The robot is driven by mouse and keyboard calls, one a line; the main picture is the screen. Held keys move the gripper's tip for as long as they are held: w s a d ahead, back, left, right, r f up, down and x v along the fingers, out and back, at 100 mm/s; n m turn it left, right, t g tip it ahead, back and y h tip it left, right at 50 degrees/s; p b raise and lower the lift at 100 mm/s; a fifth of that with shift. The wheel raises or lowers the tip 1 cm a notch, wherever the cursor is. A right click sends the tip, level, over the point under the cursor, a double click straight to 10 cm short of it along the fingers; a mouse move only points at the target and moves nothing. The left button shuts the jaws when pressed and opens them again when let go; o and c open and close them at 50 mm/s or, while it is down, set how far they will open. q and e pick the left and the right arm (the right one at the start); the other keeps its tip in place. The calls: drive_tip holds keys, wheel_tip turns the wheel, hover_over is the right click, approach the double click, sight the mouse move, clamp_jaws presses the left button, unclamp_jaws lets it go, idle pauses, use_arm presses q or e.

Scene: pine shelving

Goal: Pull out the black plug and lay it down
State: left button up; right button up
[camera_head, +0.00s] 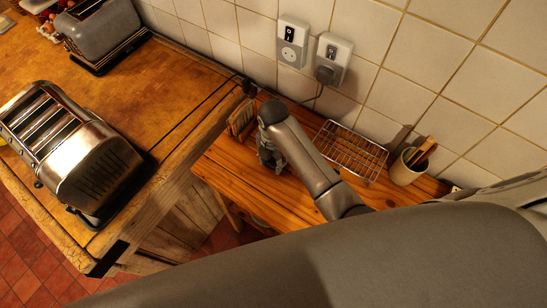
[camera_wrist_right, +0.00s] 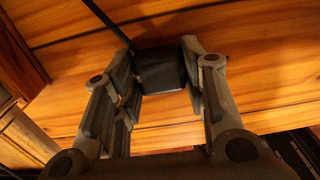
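The black plug (camera_wrist_right: 160,70) shows in the right wrist view between the fingertips of my right gripper (camera_wrist_right: 158,75). The fingers appear shut on its two sides. A dark cord runs from it to the upper left. The plug is over the pine boards of a low table (camera_head: 230,172), at or close to the surface; I cannot tell whether it touches. In the head view my right gripper (camera_head: 268,158) is low over this table, and my own arm hides the plug. The left wall socket (camera_head: 292,50) has an empty face. My left gripper is not in view.
A dark plug (camera_head: 325,74) sits in the right wall socket (camera_head: 335,54). A wire rack (camera_head: 350,150) and a cup with wooden utensils (camera_head: 405,173) stand right of my gripper. A wooden rack (camera_head: 242,118) stands behind it. A chrome toaster (camera_head: 85,160) is on the left counter.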

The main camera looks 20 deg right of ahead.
drive_tip(key=o, duration=0.5)
drive_tip(key=shift+c, duration=0.2)
drive_tip(key=shift+r, duration=0.1)
wheel_tip(320, 180, up, 12)
drive_tip(key=shift+s, duration=0.1)
idle(0.3)
